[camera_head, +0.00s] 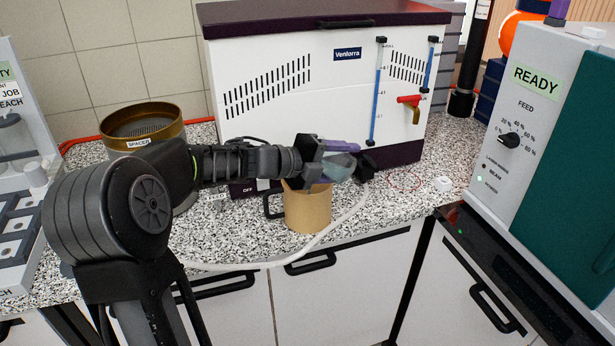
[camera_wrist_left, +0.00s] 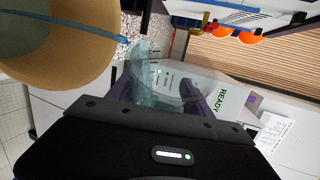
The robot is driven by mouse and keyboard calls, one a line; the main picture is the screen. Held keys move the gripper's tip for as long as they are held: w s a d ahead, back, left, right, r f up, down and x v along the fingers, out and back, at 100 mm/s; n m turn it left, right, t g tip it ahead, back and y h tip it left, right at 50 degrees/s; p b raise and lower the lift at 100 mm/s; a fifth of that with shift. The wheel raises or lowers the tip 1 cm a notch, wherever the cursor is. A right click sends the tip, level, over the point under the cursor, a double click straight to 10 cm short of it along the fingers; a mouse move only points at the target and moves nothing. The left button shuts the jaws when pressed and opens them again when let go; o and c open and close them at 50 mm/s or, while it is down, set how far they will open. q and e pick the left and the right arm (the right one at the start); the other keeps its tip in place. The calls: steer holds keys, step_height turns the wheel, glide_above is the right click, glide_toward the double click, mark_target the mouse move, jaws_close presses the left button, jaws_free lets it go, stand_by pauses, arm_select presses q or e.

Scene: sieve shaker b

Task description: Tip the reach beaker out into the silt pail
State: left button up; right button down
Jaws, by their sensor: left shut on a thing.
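My left gripper (camera_head: 338,158) is shut on the clear reach beaker (camera_head: 330,169). It holds the beaker tilted well over, above the tan silt pail (camera_head: 308,211). The pail stands upright on the counter's front part, with a dark handle at its left. In the left wrist view the purple fingers of the gripper (camera_wrist_left: 165,92) are on either side of the see-through beaker (camera_wrist_left: 172,75). The pail (camera_wrist_left: 95,65) is at upper left there, close to the beaker. A thin blue band crosses the pail's opening; I cannot tell what it is. My right gripper is not in view.
A white Ventorra machine (camera_head: 290,85) with a red-handled tap (camera_head: 411,106) stands behind the pail. A brass spacer sieve (camera_head: 145,125) is at back left. A pale hose (camera_head: 335,228) runs past the pail's front. A READY feed unit (camera_head: 540,130) stands at right.

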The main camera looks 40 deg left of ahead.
arm_select(q)
steer(key=shift+a+f+n+h, duration=0.2)
steer(key=shift+f+n+h, duration=0.1)
steer(key=shift+n+h, duration=0.25)
stand_by(0.8)
steer(key=shift+a+r+n+t+p, duration=0.3)
steer(key=shift+r+n+p, duration=0.2)
steer(key=shift+n+p, duration=0.25)
stand_by(0.6)
steer(key=shift+d+f+m+b, duration=0.3)
steer(key=shift+f+m+b, duration=0.2)
steer(key=shift+f+b, duration=0.35)
steer(key=shift+d+r+m+y, duration=0.2)
steer(key=shift+r+m+y, duration=0.4)
steer(key=shift+m, duration=0.3)
steer(key=shift+d+f+b, duration=0.15)
steer(key=shift+d+b, duration=0.15)
steer(key=shift+b, duration=0.05)
steer(key=shift+a+g, duration=0.15)
steer(key=shift+g, duration=0.25)
